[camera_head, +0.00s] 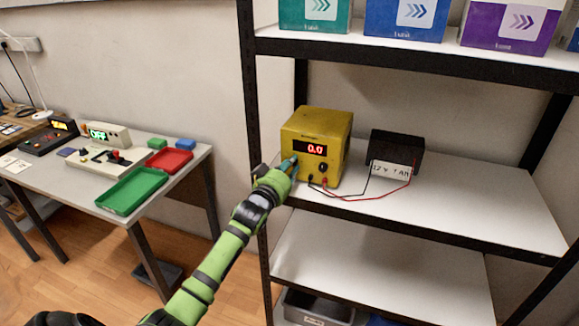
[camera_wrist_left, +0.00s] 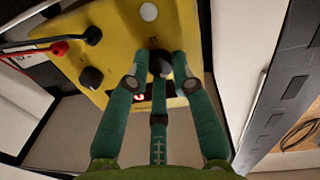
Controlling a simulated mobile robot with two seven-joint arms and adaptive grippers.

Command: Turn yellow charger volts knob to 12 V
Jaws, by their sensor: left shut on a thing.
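The yellow charger (camera_head: 317,137) stands on the middle shelf, its red display (camera_head: 315,149) reading 0.0. My left gripper (camera_head: 290,164) is at the lower left of its front face. In the left wrist view its teal fingers (camera_wrist_left: 160,70) are shut around a black knob (camera_wrist_left: 160,62), partly hidden by them. A second black knob (camera_wrist_left: 91,77) is free; it also shows in the head view (camera_head: 323,168). I cannot read the knob labels or pointer settings. My right gripper is not in view.
A black battery (camera_head: 398,148) with a white label stands right of the charger. Red and black leads (camera_head: 352,199) run between them along the shelf. A black shelf post (camera_head: 249,130) is close to my left arm. The right part of the shelf (camera_head: 490,200) is clear.

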